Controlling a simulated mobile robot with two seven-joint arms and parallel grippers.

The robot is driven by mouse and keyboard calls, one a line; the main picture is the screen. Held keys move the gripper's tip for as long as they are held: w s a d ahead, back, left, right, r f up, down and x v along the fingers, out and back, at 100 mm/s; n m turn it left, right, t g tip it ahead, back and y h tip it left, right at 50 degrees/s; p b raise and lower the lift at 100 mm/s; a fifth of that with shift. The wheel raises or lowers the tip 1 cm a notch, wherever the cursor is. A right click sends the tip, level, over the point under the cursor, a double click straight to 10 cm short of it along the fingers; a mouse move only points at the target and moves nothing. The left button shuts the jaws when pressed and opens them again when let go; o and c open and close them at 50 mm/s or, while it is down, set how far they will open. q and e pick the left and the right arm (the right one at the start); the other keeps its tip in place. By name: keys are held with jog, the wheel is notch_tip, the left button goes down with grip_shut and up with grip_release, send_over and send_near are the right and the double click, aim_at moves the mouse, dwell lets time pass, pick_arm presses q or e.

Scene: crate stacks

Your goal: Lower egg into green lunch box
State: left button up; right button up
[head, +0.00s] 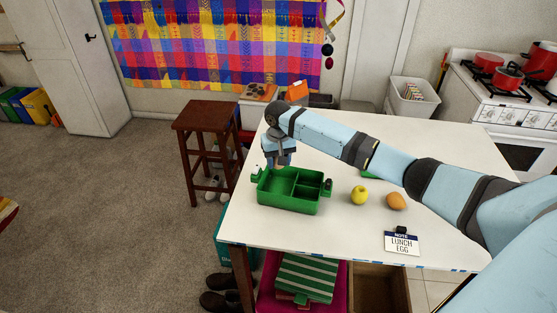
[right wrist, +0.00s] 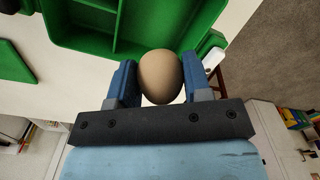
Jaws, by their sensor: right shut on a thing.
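A brown egg (right wrist: 160,77) sits between the two blue fingers of my right gripper (right wrist: 160,84), which is shut on it. In the head view my right gripper (head: 277,163) is over the back-left edge of the green lunch box (head: 288,204); the egg is hardly visible there. The lunch box stands open on the white table, with dividers making compartments. In the right wrist view the box's green wall (right wrist: 140,48) is just beyond the egg. I cannot tell whether the egg is above the box's inside or its rim. My left gripper is not in view.
A yellow apple (head: 359,195) and an orange fruit (head: 396,201) lie right of the box. A note card reading "LUNCH EGG" (head: 402,243) stands near the front edge. A green lid (right wrist: 12,64) lies beside the box. A wooden stool (head: 206,118) stands left of the table.

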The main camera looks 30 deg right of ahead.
jog(key=shift+f, duration=0.15)
send_over(278, 191)
jog(key=shift+s+f, duration=0.1)
jog(key=shift+f, duration=2.85)
jog(key=shift+f+b, duration=1)
jog(key=shift+f, duration=1.5)
jog(key=o, duration=1)
